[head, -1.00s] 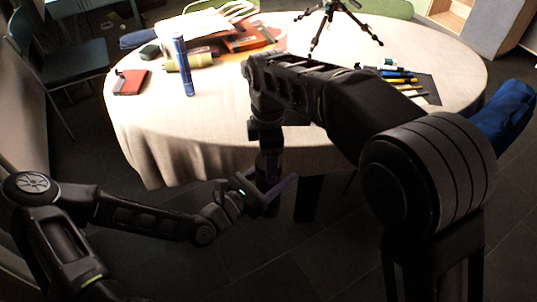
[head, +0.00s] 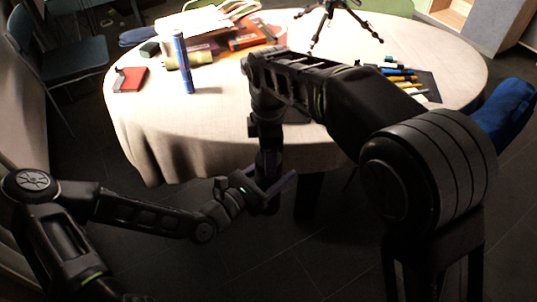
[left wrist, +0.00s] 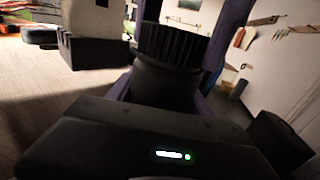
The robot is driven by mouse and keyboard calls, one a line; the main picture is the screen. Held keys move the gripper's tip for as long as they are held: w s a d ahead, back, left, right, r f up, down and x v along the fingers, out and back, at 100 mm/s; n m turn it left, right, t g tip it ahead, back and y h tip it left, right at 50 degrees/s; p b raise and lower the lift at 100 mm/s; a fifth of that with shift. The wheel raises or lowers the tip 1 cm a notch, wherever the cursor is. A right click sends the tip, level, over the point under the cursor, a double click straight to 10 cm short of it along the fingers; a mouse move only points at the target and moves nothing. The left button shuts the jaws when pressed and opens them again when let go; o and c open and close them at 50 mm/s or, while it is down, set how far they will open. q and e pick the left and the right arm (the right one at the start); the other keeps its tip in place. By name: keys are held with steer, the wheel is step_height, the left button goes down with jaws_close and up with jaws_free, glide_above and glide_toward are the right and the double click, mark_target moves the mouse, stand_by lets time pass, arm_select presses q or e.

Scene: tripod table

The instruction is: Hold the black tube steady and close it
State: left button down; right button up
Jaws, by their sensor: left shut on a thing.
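My left gripper (head: 273,180) is in front of the table's near edge, its purple fingers pointing up and to the right. In the left wrist view its fingers stand on both sides of a black tube (left wrist: 165,85) with a ribbed black cap or collar (left wrist: 172,45) at its upper end. The left gripper is shut on this tube. In the head view the dark tube is hard to tell from the gripper and arm. My right arm reaches down just above the left gripper; its fingers are not clear, so I cannot tell their state.
The round table (head: 200,140) behind holds a blue cylinder (head: 182,62), a red box (head: 130,79), a small tripod (head: 330,18) and several pens on a dark mat (head: 428,84). The floor around my left arm is clear.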

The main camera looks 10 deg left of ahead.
steer(key=m, duration=0.9)
steer(key=shift+m, duration=0.4)
steer(key=m, duration=1.1)
steer(key=o, duration=1.6)
step_height(320, 180, up, 8)
steer(key=shift+f, duration=0.25)
